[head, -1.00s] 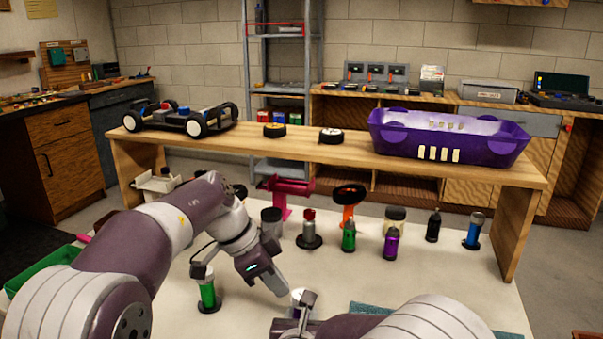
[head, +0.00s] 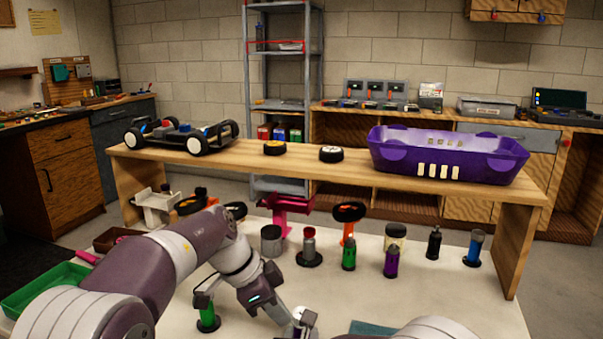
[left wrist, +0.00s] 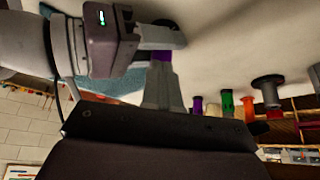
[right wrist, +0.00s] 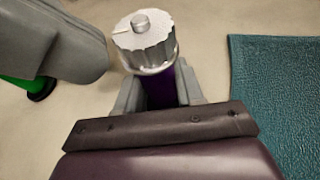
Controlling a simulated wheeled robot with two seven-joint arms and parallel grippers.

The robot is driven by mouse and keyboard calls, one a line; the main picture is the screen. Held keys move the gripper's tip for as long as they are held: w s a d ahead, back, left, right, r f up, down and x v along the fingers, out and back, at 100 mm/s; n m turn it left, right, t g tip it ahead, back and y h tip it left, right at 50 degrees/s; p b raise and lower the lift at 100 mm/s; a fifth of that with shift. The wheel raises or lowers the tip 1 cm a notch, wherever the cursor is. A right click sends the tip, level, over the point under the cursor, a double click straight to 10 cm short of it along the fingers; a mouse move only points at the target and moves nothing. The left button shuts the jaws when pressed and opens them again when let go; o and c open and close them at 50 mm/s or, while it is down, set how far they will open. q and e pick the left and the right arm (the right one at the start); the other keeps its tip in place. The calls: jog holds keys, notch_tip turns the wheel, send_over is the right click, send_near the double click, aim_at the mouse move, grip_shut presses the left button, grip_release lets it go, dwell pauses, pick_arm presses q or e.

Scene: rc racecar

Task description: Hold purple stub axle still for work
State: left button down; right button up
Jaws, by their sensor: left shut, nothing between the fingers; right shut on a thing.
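The purple stub axle (right wrist: 160,88) stands between my right gripper's fingers, with a silver ridged cap (right wrist: 143,42) on its end. My right gripper (right wrist: 156,95) is shut on it, low over the pale table. My left gripper (head: 284,318) is shut and empty, close beside that top. Its grey finger (right wrist: 65,45) reaches in from the left in the right wrist view, apart from the cap. The left wrist view shows the left fingers (left wrist: 162,82) near a purple part (left wrist: 162,55).
A green piece (head: 207,318) stands under my left arm. Several upright pieces, one of them purple (head: 391,262), stand behind the grippers. A teal mat (head: 372,328) lies to the right. A raised wooden shelf (head: 350,172) holds a car chassis (head: 180,135) and a purple body shell (head: 450,153).

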pick_arm(q)
jog(key=shift+w, duration=0.3)
jog(key=shift+a, duration=0.2)
notch_tip(320, 180, up, 6)
jog(key=shift+a, duration=0.25)
dwell(0.4)
pick_arm(e)
jog(key=o, duration=1.2)
jog(key=shift+c, duration=0.2)
